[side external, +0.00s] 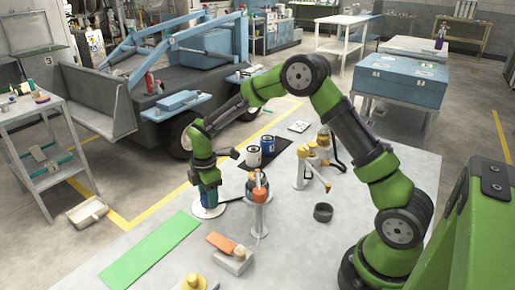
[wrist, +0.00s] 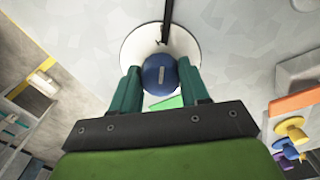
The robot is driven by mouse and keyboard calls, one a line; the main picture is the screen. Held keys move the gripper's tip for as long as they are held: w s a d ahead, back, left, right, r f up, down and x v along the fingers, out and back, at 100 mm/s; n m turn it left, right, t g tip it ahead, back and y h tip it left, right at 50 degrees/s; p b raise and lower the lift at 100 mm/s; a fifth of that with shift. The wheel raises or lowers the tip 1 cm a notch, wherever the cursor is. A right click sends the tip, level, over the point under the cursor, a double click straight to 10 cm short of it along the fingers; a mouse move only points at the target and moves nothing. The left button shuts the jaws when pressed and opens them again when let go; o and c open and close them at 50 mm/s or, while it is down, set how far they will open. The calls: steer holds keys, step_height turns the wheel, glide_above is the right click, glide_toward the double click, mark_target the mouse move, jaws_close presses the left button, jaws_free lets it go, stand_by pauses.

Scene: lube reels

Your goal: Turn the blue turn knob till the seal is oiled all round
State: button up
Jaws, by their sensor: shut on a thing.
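The blue turn knob (wrist: 160,74) sits between the two teal fingers of my gripper (wrist: 162,88) in the wrist view. It is round, with a small pale mark on top. My gripper is shut on it from above. A white round plate (wrist: 137,40) lies under the knob, and a dark thin bar (wrist: 168,22) runs from it toward the top of the picture. In the side view my gripper (side external: 209,190) points down at the knob (side external: 208,199), which is mostly hidden by the fingers. I cannot make out the seal or any oil on it.
An orange-topped post (side external: 259,190) stands close to the right of my gripper. Cans (side external: 266,146) stand on a dark mat behind it. A green strip (side external: 150,249) lies in front, beside an orange piece on a grey block (side external: 234,262). A dark ring (side external: 323,212) lies right.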

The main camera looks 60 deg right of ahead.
steer(key=m, duration=0.5)
steer(key=shift+s+d+f+m, duration=0.15)
steer(key=shift+s+m, duration=0.05)
steer(key=shift+m, duration=0.1)
steer(key=m, duration=0.5)
steer(key=shift+s+m, duration=0.1)
steer(key=shift+m, duration=0.2)
steer(key=m, duration=0.6)
steer(key=shift+a, duration=0.2)
steer(key=m, duration=0.5)
steer(key=shift+a+m, duration=0.15)
steer(key=shift+m, duration=0.25)
steer(key=shift+a+f, duration=0.1)
steer(key=o, duration=1.1)
steer(key=shift+c, duration=0.2)
